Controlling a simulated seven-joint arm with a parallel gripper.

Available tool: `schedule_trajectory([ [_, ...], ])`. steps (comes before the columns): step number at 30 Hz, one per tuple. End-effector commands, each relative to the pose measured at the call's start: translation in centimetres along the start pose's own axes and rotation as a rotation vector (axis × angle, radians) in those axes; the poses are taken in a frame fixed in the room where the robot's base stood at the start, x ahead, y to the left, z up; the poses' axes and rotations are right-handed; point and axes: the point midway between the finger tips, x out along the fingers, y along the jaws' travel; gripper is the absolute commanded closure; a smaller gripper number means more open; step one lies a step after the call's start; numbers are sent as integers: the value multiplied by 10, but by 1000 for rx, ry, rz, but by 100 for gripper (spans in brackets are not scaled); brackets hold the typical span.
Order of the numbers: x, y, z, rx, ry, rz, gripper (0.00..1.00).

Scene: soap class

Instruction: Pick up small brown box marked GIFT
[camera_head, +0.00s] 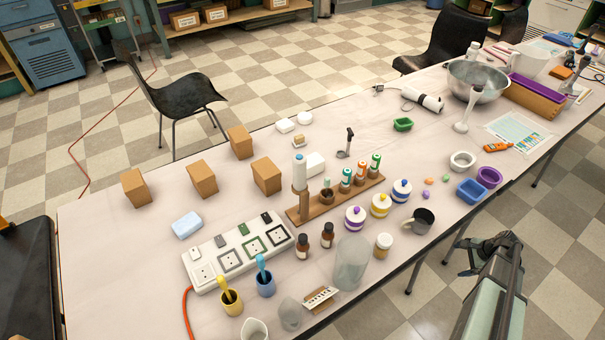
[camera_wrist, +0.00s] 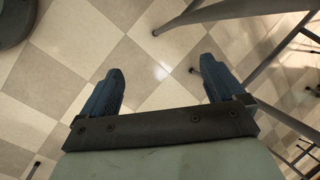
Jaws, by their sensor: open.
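Several small brown boxes stand on the left part of the long table: a left box (camera_head: 137,187), a middle box (camera_head: 202,178), a back box (camera_head: 240,142) and a right box (camera_head: 267,175). No GIFT marking is readable on any of them, so I cannot tell which one bears it. My gripper (camera_head: 484,254) is off the table's front edge, at the lower right, far from the boxes. In the wrist view, my gripper (camera_wrist: 160,68) has its two blue fingers spread wide with nothing between them, above the checkered floor.
Between my gripper and the boxes stand a wooden rack (camera_head: 345,200) of bottles, a clear jar (camera_head: 351,262), a dark mug (camera_head: 420,220) and a white switch panel (camera_head: 238,255). The table (camera_head: 95,235) is bare at its left end. Metal legs (camera_wrist: 230,10) show in the wrist view.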

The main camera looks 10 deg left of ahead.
Motion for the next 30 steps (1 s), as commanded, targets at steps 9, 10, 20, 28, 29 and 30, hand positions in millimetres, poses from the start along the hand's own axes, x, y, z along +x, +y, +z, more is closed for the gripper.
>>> schedule_trajectory([
  [9,-114,-80,-80,263,81,-225,4],
  [10,-124,-87,-84,282,86,-244,4],
  [20,-246,-172,-92,456,112,-449,4],
  [28,-334,-236,-66,567,82,-584,4],
  [29,-341,-244,-61,578,75,-594,4],
  [30,-351,-254,-52,592,64,-605,4],
])
